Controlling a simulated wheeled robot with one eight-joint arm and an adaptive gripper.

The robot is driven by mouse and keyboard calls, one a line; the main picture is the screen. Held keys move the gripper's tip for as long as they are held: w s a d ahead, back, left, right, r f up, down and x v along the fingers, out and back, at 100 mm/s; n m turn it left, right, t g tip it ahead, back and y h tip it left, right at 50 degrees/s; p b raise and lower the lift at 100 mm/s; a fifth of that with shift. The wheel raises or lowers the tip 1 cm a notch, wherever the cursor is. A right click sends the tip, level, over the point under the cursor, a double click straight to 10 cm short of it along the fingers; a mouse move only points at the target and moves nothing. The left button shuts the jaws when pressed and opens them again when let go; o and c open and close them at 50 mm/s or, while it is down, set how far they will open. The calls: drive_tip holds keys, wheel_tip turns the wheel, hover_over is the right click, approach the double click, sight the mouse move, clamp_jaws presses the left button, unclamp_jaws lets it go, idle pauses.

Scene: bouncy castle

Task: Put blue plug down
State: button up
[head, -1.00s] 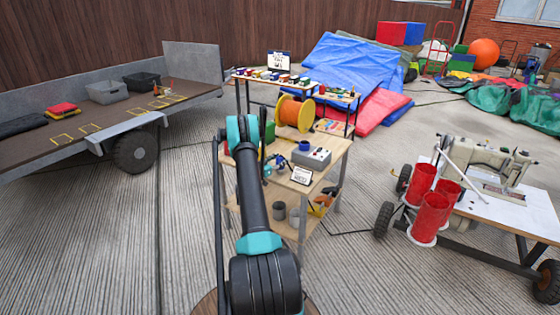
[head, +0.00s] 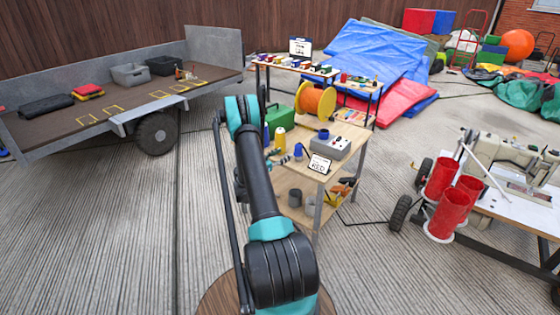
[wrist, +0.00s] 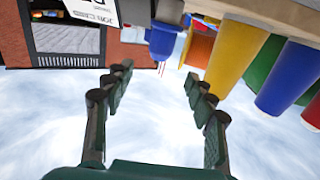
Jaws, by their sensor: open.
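The blue plug (head: 298,151) stands near the front edge of the wooden bench (head: 343,133), beside a white card (head: 319,163). In the wrist view, which is upside down, the plug (wrist: 163,42) sits at the bench edge with thin reddish pins pointing away from the bench. My gripper (wrist: 158,92) is open and empty, with clear space between its fingers. The plug lies beyond the fingertips, apart from them. In the head view my arm hides most of the gripper.
A yellow bottle (wrist: 238,52) and a blue bottle (wrist: 285,76) stand near the plug. A grey trailer (head: 110,100) stands left; open concrete lies between.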

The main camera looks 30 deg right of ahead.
drive_tip(key=s+a+r+n+y, duration=0.6)
drive_tip(key=s+a+r+y, duration=0.3)
drive_tip(key=a+r, duration=0.5)
drive_tip(key=s+a+f+n+y, duration=0.1)
drive_tip(key=s+a+n+y, duration=0.7)
drive_tip(key=s+a, duration=1.7)
drive_tip(key=s+n, duration=0.1)
drive_tip(key=s, duration=0.2)
drive_tip(key=shift+s+f+y, duration=0.3)
drive_tip(key=shift+f, duration=0.1)
drive_tip(key=shift+a, duration=0.1)
